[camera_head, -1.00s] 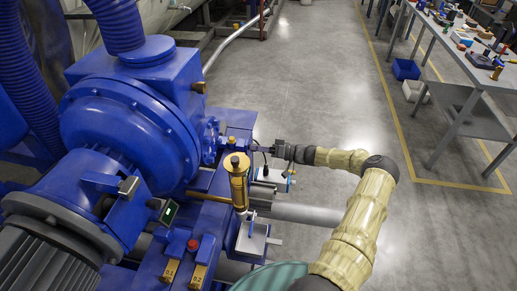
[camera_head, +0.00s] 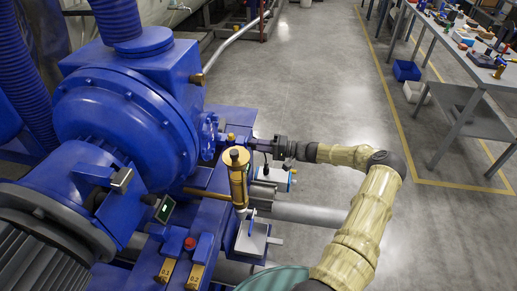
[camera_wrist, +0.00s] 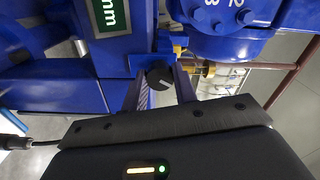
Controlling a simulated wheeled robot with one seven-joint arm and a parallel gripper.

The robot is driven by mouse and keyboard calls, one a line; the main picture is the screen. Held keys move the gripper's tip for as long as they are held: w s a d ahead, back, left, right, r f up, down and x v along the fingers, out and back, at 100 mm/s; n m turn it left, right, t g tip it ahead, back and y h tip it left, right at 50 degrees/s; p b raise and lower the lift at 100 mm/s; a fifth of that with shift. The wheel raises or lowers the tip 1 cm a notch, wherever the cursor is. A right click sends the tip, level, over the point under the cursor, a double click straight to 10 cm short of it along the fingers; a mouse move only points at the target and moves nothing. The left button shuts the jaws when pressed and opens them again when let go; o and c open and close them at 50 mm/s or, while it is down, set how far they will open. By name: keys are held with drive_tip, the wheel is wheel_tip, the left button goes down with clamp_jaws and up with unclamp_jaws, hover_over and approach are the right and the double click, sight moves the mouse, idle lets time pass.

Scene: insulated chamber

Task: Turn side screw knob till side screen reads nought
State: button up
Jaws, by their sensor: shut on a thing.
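A small dark screw knob (camera_wrist: 160,75) with a light mark on its face sits against blue machinery in the wrist view. My gripper (camera_wrist: 161,92) has its two fingers on either side of the knob and is shut on it. A green screen (camera_wrist: 110,15) with white "mm" lettering shows at the top of the wrist view; its digits are cut off. In the head view my gripper (camera_head: 255,145) reaches in from the right beside the blue pump, and the knob is too small to make out. A small green-lit display (camera_head: 165,209) shows there, too small to read.
The blue pump (camera_head: 125,125) fills the left. A brass cylinder (camera_head: 237,178) stands upright just in front of my gripper. A grey pipe (camera_head: 305,213) runs below my arm. Open floor (camera_head: 330,80) lies behind, with a workbench (camera_head: 470,60) at far right.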

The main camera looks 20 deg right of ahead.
drive_tip(key=m+b, duration=0.1)
drive_tip(key=m, duration=0.4)
drive_tip(key=shift+m, duration=0.3)
idle(0.4)
drive_tip(key=o, duration=1)
drive_tip(key=shift+d, duration=0.1)
drive_tip(key=b+v, duration=0.3)
drive_tip(key=v, duration=1.4)
drive_tip(key=shift+s+d+b, duration=0.1)
drive_tip(key=shift+s+b, duration=0.05)
drive_tip(key=shift+b, duration=0.15)
drive_tip(key=shift+f, duration=0.1)
